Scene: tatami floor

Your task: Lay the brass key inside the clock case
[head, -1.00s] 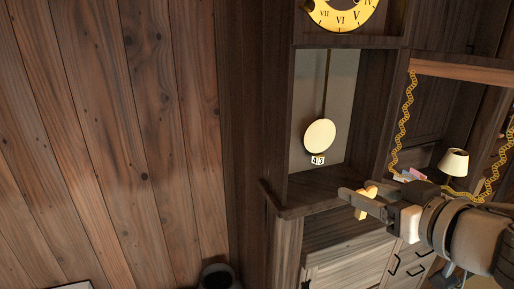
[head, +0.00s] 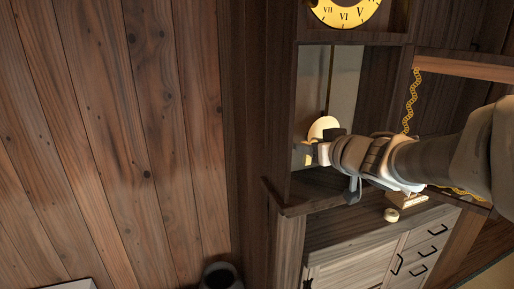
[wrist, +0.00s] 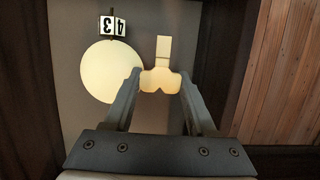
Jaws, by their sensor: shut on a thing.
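The clock case (head: 284,207) is a tall dark wood case with a gold dial (head: 344,14) above an open compartment. Inside hangs a pale round pendulum (head: 322,127), which also shows in the wrist view (wrist: 108,72). My gripper (head: 308,151) is at the compartment opening, in front of the pendulum's lower part. In the wrist view my gripper (wrist: 160,80) is shut on the pale yellow brass key (wrist: 161,78), whose narrow end points away from the fingers. The key appears beside the pendulum and raised above the case floor. In the head view my gripper hides most of the key.
A number plate (wrist: 112,26) sits by the pendulum. A lower cabinet (head: 350,262) with drawers stands below right; a small round yellow object (head: 391,215) rests on its top. A gold chain (head: 410,100) hangs at the right. A dark pot (head: 220,276) stands at bottom.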

